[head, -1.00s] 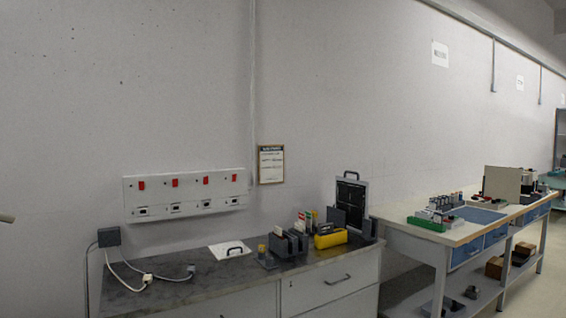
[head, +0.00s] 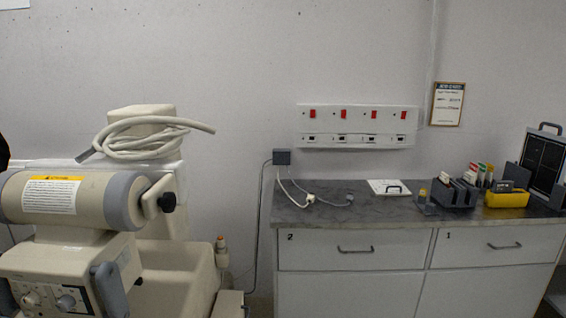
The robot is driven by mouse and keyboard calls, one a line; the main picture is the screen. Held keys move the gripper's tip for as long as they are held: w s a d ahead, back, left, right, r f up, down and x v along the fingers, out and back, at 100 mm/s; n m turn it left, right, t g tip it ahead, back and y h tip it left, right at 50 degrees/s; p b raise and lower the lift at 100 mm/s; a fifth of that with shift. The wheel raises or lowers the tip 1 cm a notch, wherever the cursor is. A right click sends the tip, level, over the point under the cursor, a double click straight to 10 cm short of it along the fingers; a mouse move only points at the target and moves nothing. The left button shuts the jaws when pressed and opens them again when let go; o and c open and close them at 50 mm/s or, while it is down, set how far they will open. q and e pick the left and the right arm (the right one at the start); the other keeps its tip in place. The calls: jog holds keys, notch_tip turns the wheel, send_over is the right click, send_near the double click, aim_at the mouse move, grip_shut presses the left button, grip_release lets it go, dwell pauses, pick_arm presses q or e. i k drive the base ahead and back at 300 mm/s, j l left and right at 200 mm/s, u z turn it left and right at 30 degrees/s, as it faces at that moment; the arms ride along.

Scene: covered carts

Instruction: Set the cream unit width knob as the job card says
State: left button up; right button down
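The cream unit (head: 70,235) stands at the left of the head view, with a cylindrical head, a warning label and a coiled pale hose on top. Its front panel at the lower left carries knobs (head: 48,299); their markings are too small to read, so I cannot tell which is the width knob. A framed card (head: 447,104) hangs on the wall right of the switch panel and may be the job card; its text is not legible. Neither of my grippers can be made out.
A grey-topped bench (head: 370,213) with drawers marked 2 and 1 stands at the right. It carries cables, a white plate with a handle (head: 389,187), dark holders (head: 455,193) and a yellow box (head: 507,198). A switch panel (head: 357,125) is on the wall above.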

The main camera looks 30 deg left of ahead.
aim_at(31, 298)
jog(key=k+l+u, duration=0.1)
jog(key=u, duration=1.9)
